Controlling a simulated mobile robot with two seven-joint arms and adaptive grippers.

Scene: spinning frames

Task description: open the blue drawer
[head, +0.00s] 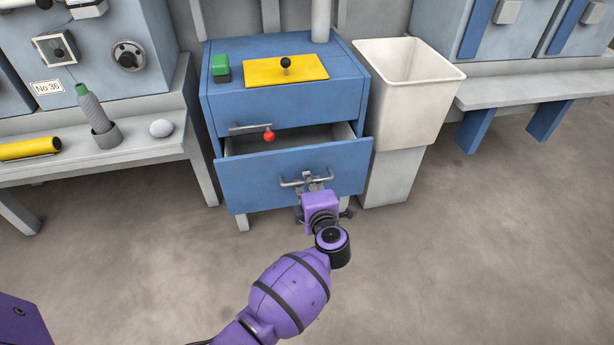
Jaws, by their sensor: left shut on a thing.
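The blue drawer (250,180) is the lower drawer of a blue cabinet (228,102). It is pulled partly out, and its grey inside shows above its front panel. A grey bar handle (294,184) is on the front panel. My left gripper (311,184) is at the handle and shut on it; the arm reaches in from below. The fingertips are small and partly hidden behind the purple wrist. My right gripper is not in view.
A yellow plate with a black knob (284,72) and a green block (220,68) are on the cabinet top. A white bin (408,100) stands to the right, a bench (140,150) to the left. The floor in front is clear.

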